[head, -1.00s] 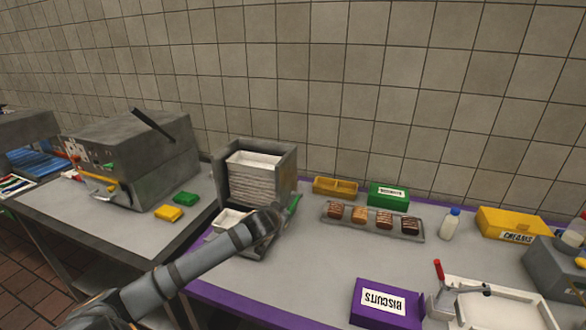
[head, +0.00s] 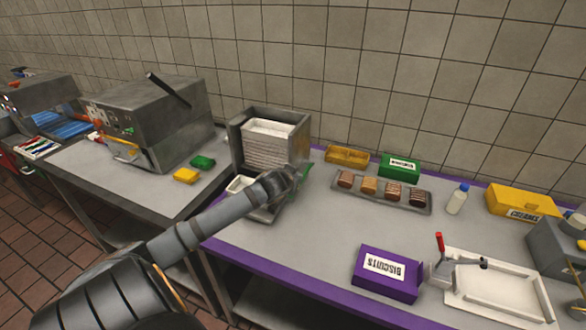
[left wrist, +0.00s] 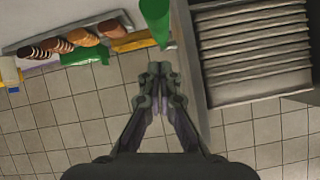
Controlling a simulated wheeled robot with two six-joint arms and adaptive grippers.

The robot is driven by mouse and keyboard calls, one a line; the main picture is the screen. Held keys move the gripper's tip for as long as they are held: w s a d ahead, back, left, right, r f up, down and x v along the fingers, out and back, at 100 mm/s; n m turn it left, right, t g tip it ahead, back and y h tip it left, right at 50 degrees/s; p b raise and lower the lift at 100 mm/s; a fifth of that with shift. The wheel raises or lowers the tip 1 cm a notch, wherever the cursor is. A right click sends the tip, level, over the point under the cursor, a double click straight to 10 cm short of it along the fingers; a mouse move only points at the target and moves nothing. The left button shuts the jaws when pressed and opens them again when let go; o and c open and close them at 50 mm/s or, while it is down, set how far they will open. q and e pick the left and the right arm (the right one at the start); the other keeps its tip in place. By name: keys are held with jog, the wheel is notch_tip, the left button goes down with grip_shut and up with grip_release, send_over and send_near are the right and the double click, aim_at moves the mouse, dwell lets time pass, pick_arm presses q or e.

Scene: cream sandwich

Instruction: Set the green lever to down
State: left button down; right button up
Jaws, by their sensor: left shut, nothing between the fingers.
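The green lever (head: 305,168) is on the right side of the grey dispenser (head: 303,140) that holds a stack of white trays (head: 268,145). In the head view only a small part of it shows behind my left gripper (head: 292,176). In the left wrist view the lever (left wrist: 155,18) is a green bar at the top, ahead of the fingertips. My left gripper (left wrist: 160,70) is shut and empty, close to the lever; I cannot tell whether they touch. The lever's setting is hard to tell. My right gripper is not in view.
Behind and right are a yellow box (head: 347,155), a green box (head: 399,167) and a rack of biscuits (head: 415,198). A purple biscuit box (head: 386,273) is at the front. Left stands a grey machine (head: 180,140). The grey tabletop (head: 310,235) in between is clear.

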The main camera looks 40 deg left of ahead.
pick_arm(q)
jog(key=s+f+p+v, duration=0.1)
jog(key=p+v, duration=0.4)
jog(key=v, duration=0.5)
jog(key=shift+d+f, duration=0.3)
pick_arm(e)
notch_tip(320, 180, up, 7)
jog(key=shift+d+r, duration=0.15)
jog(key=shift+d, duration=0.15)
